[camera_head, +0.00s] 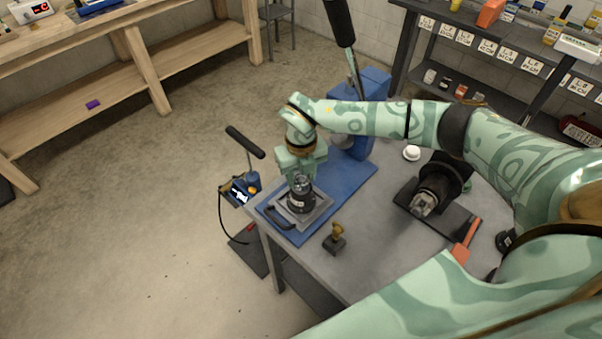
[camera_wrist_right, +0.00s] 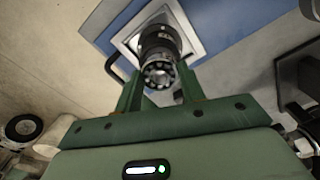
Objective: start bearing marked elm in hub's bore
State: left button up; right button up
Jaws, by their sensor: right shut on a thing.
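The dark cylindrical hub (camera_head: 301,201) stands upright on a square grey plate with a black handle, on the blue mat at the table's left corner. A small pale label on it is too small to read. In the right wrist view the hub (camera_wrist_right: 158,38) lies just beyond the fingertips. My right gripper (camera_head: 302,177) is over the hub, shut on a bearing (camera_wrist_right: 158,76) whose ring of rolling elements faces the camera. The bearing appears lined up with the hub; whether it touches or enters the bore is hidden. No elm mark is legible. My left gripper is out of view.
A blue machine (camera_head: 373,84) stands behind the mat. A brass-topped tool (camera_head: 335,238) stands in front of it. To the right are a dark machined unit (camera_head: 438,184) on a black plate, a white cap (camera_head: 411,153) and an orange-handled tool (camera_head: 466,240). The front middle of the table is clear.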

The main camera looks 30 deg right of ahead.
aim_at(301, 179)
jog(key=shift+f+b, duration=0.4)
jog(key=shift+f, duration=0.4)
jog(key=o, duration=1.1)
jog(key=shift+r+p, duration=0.4)
jog(key=shift+r, duration=3.4)
jog(key=shift+s+f, duration=0.1)
